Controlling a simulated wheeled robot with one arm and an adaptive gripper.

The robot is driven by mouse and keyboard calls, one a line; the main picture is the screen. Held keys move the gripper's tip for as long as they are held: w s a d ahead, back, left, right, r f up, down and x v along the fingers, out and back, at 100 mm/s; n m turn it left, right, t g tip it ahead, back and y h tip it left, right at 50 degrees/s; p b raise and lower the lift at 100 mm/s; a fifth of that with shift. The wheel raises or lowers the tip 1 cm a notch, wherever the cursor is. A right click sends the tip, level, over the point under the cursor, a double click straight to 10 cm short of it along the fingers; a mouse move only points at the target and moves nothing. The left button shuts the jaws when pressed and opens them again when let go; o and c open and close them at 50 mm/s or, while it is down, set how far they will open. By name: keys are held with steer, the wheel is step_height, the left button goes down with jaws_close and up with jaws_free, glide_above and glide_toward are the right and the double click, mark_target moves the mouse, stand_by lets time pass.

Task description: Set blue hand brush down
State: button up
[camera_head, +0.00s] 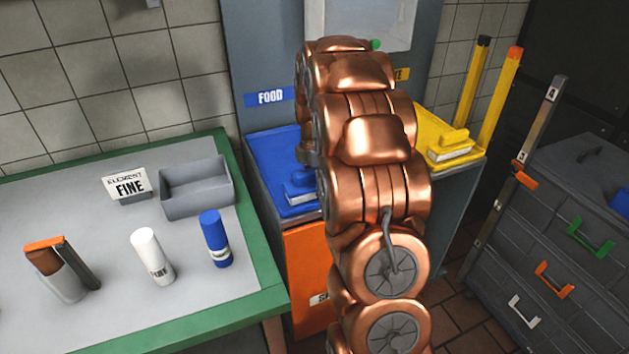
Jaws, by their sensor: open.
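A blue hand brush (299,188) rests on the blue tray top (264,153) under the FOOD label. Its right end is hidden behind my copper arm. A small grey part that looks like my gripper (309,157) shows at the arm's left edge, just above the brush. Its fingertips are hidden behind the arm, so I cannot see whether they touch the brush. The gripper is open.
A yellow brush (449,147) sits on the yellow tray top (471,152) right of my arm. The green-edged table (105,235) at left holds a grey bin (196,190), a blue-capped bottle (215,238) and a white bottle (152,256). Drawers (572,225) stand at right.

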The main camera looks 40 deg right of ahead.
steer(key=shift+r, duration=0.1)
step_height(320, 180, up, 12)
steer(key=shift+r+b, duration=0.1)
steer(key=shift+b, duration=0.55)
steer(key=s+a+m, duration=0.7)
steer(key=s+a, duration=0.6)
steer(key=a, duration=0.4)
steer(key=s+a+f+m+g, duration=0.1)
steer(key=s+a+f+m, duration=0.2)
steer(key=s, duration=0.7)
steer(key=s+a+f+m, duration=0.4)
steer(key=s+a+m, duration=0.1)
steer(key=s, duration=0.4)
steer(key=shift+s+a+g, duration=0.15)
steer(key=shift+s+g, duration=0.2)
steer(key=shift+g, duration=0.05)
